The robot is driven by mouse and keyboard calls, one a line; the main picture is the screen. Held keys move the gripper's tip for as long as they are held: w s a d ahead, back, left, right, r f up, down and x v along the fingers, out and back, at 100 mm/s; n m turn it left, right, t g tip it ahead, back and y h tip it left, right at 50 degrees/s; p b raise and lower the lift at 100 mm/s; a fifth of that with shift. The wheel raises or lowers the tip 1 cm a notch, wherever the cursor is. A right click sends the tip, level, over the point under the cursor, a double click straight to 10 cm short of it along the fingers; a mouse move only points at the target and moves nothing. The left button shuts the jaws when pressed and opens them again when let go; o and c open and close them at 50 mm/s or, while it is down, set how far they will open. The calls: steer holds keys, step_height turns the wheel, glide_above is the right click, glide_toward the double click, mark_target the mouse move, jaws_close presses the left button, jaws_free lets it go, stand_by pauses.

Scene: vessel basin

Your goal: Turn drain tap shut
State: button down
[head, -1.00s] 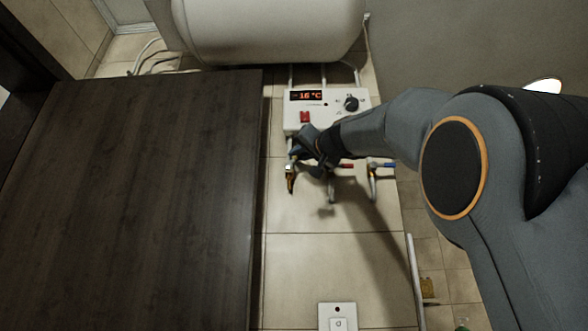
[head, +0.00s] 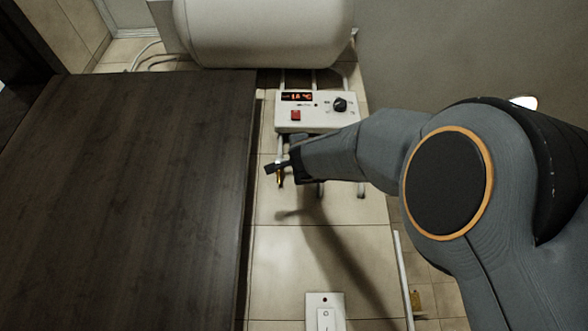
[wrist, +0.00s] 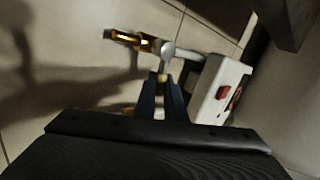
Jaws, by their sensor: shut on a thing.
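The drain tap (wrist: 168,49) shows in the wrist view as a grey metal body with a rounded end toward me and a brass-coloured spout (wrist: 131,38) pointing left. A little brass (head: 280,179) also shows below my gripper in the head view. My gripper (wrist: 163,79) has its dark blue fingers close together at the tap, shut on its handle. In the head view my gripper (head: 277,166) is at the pipes under the control box. The handle itself is mostly hidden between the fingers, so I cannot tell its angle.
The white control box (head: 317,111) with a red switch and black knob is just above my forearm. A white boiler tank (head: 265,30) hangs higher. A dark wooden panel (head: 130,190) stands close on the left. Bare tiled wall lies below, with a white switch (head: 325,313).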

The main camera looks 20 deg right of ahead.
steer(key=shift+f+m+h, duration=0.25)
steer(key=shift+m+h, duration=0.35)
steer(key=shift+m, duration=0.3)
steer(key=shift+f+m+h, duration=0.2)
steer(key=shift+m+h, duration=0.4)
steer(key=shift+m, duration=0.3)
steer(key=shift+f+g, duration=0.1)
steer(key=shift+g, duration=0.2)
steer(key=c, duration=1.8)
jaws_free()
steer(key=shift+c, duration=0.2)
steer(key=b+v, duration=0.2)
steer(key=v, duration=0.5)
steer(key=shift+s+f, duration=0.25)
steer(key=shift+s, duration=0.05)
steer(key=shift+w+a, duration=0.1)
steer(key=shift+a, duration=0.05)
